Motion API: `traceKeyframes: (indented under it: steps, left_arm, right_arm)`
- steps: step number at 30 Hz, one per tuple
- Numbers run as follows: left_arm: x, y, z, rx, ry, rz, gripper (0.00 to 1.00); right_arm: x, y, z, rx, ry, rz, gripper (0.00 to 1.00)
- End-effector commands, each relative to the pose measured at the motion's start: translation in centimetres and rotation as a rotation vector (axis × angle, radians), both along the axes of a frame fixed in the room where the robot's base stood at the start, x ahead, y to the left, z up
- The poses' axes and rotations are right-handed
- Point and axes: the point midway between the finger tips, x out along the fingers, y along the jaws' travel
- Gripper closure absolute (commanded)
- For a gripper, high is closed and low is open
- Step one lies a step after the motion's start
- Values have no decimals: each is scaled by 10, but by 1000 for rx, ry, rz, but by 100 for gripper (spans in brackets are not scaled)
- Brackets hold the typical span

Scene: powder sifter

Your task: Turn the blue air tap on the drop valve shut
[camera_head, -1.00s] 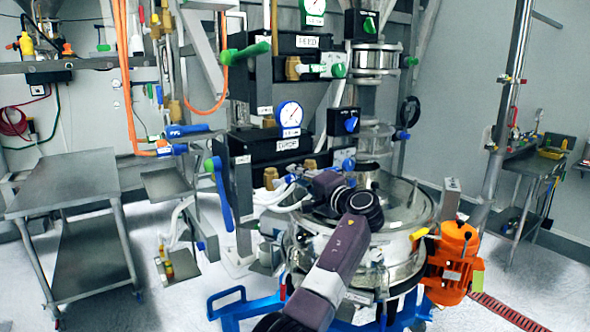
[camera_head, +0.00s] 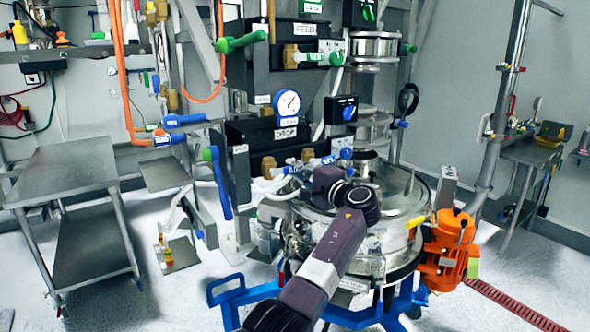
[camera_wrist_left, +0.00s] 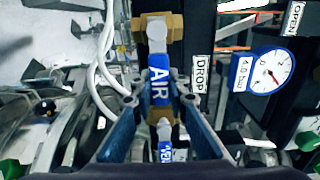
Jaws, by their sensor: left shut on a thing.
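The blue air tap (camera_wrist_left: 159,82) has a lever marked AIR. In the left wrist view it hangs from a brass fitting (camera_wrist_left: 157,28) beside the DROP label (camera_wrist_left: 200,74). My left gripper (camera_wrist_left: 160,108) has one finger on each side of the lever and is shut on it. In the head view the left gripper (camera_head: 283,187) is at the drop valve (camera_head: 265,135), and its wrist hides part of the fittings there. A smaller blue tap marked VENT (camera_wrist_left: 165,151) shows below, between the fingers. My right gripper is not in view.
A blue-rimmed gauge (camera_head: 287,103) is on the drop valve. The feed valve with its green tap (camera_head: 320,58) is above. The steel sifter (camera_head: 395,215) with an orange motor (camera_head: 448,250) stands below and right. Thin white tubes (camera_wrist_left: 102,60) run close to the left finger.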

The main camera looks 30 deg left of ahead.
Motion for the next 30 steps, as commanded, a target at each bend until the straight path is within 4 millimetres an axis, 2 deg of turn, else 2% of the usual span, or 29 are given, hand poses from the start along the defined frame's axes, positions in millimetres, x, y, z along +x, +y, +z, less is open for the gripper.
traceKeyframes:
  steps: [1, 6, 13, 17, 20, 30]
  left_arm:
    - [0, 1, 1, 4, 3, 0, 82]
    - [0, 0, 1, 3, 2, 0, 67]
    - [0, 0, 0, 1, 1, 0, 67]
    - [-2, -7, 0, 1, 1, -2, 67]
    - [-7, -21, -1, 1, 1, -3, 67]
    - [-35, -86, -1, 0, 1, -3, 67]
  right_arm:
    - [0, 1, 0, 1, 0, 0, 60]
    - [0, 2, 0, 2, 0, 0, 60]
    - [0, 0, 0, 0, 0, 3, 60]
    - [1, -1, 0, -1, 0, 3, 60]
    - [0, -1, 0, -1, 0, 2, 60]
    - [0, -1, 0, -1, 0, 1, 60]
